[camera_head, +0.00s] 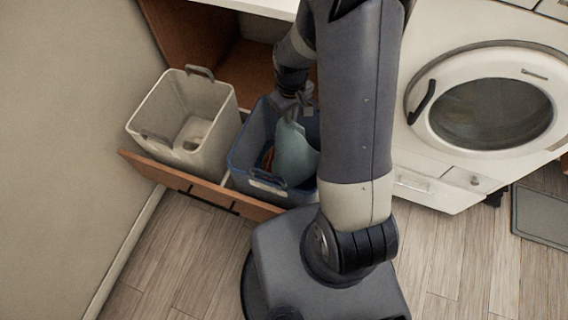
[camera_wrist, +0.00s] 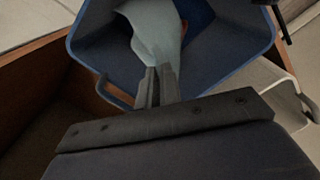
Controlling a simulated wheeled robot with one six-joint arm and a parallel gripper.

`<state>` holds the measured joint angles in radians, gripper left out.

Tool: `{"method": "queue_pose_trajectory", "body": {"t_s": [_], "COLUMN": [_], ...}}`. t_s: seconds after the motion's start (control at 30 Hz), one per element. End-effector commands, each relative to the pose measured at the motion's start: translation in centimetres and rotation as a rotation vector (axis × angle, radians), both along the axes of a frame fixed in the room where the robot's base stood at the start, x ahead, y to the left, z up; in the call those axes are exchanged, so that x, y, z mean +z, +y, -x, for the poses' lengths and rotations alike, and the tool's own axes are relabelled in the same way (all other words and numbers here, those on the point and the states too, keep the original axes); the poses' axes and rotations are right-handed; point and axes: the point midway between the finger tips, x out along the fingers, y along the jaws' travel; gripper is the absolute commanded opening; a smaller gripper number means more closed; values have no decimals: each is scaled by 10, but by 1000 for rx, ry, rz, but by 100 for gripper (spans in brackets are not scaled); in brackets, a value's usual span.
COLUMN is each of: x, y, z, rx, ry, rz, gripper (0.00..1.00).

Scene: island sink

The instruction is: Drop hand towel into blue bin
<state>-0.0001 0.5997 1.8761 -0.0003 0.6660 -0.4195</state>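The blue bin (camera_head: 244,158) stands in the pulled-out drawer, to the right of a white bin. The hand towel (camera_head: 294,155), pale blue-green, hangs from my gripper (camera_head: 295,103) down into the blue bin's opening. In the wrist view, my gripper (camera_wrist: 157,84) has its fingers close together on the gathered end of the towel (camera_wrist: 155,30). The bin's blue wall (camera_wrist: 105,75) surrounds the towel there. Something orange-red shows beside the towel inside the bin. My arm hides the bin's right part in the head view.
The white bin (camera_head: 150,112) shares the wooden drawer (camera_head: 160,172). A white front-loading washer (camera_head: 418,160) stands to the right. A grey mat (camera_head: 540,218) lies on the floor at the far right. A wall (camera_head: 50,130) bounds the left side.

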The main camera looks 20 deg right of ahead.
Motion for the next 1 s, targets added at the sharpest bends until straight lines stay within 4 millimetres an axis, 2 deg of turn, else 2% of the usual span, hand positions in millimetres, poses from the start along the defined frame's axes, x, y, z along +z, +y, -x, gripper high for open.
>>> {"method": "queue_pose_trajectory", "body": {"t_s": [0.5,0.83,0.87,1.0], "x": [-55,-57,-57,-57], "y": [0,0,0,0], "z": [0,0,0,0], "rx": [-1,-1,-1,-1], "ry": [1,0,0,0], "rz": [0,0,0,0], "gripper": [0,0,6,17]}}
